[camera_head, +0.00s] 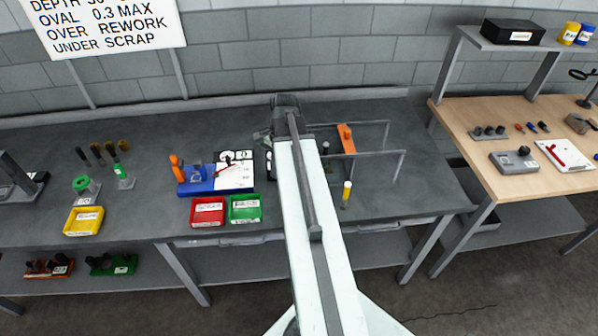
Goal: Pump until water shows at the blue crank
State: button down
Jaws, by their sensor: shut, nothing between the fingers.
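No crank or water can be made out for certain. A blue fixture (199,186) with a small upright blue part sits on the grey bench, with a white sheet (236,176) to its right. An orange lever-like piece (346,138) stands in a thin grey frame (375,154) right of my arm. Whether it is a pump handle I cannot tell. My pale arm reaches up the middle of the picture. My gripper (263,138) is small and dark at its far end, shut and empty, above the back of the bench. The arm hides the bench beneath it.
Red (207,211) and green (245,209) trays stand at the front edge, with a yellow tray (84,221) farther left. A yellow-topped post (346,189) stands right of my arm. A wooden table (541,186) with tools is at right. The bench's right front is clear.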

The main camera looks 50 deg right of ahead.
jog(key=s+d+r+m+p, duration=0.1)
jog(key=s+d+r+m, duration=0.2)
jog(key=s+d+m, duration=0.2)
jog(key=d, duration=0.3)
jog(key=shift+s+d+t, duration=0.3)
jog(key=shift+d, duration=0.1)
jog(key=shift+f, duration=0.1)
jog(key=b+x, duration=0.6)
jog(key=x, duration=0.1)
jog(key=shift+a, duration=0.2)
